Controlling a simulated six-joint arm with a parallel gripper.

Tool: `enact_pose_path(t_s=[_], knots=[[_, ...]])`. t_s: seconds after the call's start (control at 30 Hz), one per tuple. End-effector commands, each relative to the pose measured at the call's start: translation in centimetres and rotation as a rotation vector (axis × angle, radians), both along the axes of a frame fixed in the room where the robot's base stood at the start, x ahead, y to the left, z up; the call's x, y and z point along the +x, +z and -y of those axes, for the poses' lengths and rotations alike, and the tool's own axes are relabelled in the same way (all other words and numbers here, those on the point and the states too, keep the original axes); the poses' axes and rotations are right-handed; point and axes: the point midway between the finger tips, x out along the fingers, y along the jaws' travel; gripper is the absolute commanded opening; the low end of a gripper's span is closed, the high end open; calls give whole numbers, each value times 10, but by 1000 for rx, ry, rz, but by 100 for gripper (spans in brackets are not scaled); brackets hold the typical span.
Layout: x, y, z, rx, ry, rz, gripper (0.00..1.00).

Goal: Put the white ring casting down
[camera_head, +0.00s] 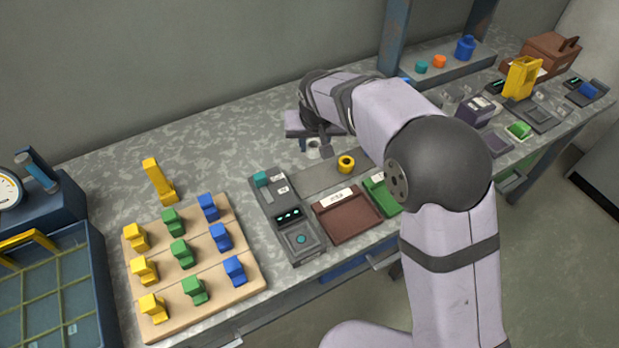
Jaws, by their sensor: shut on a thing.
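My gripper (317,138) points down over the grey bench behind the middle devices. It is shut on the white ring casting (313,143), which shows only as a small pale shape at the fingertips. My wrist and fingers hide part of it. I cannot tell whether the casting touches the surface below or hangs just above it. A grey flat plate (318,181) lies just in front, and a yellow ring (346,163) sits at its right, a little right of my gripper.
A dark device with a teal button (301,239), a brown tray (346,216) and a green tray (381,193) stand in front. A wooden board (209,301) with coloured blocks is at left. Bench between is clear. My arm hides some bench.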

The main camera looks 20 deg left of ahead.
Motion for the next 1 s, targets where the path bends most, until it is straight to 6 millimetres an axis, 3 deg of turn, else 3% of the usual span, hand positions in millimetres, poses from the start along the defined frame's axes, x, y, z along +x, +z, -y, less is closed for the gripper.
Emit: enact_pose_path(t_s=[0.27,0.53,0.73,1.0], knots=[[-35,22,-50,2,110,2,8],[-104,44,-108,1,277,1,8],[-152,44,-111,-1,320,1,8],[-173,36,-89,-1,130,2,8]])
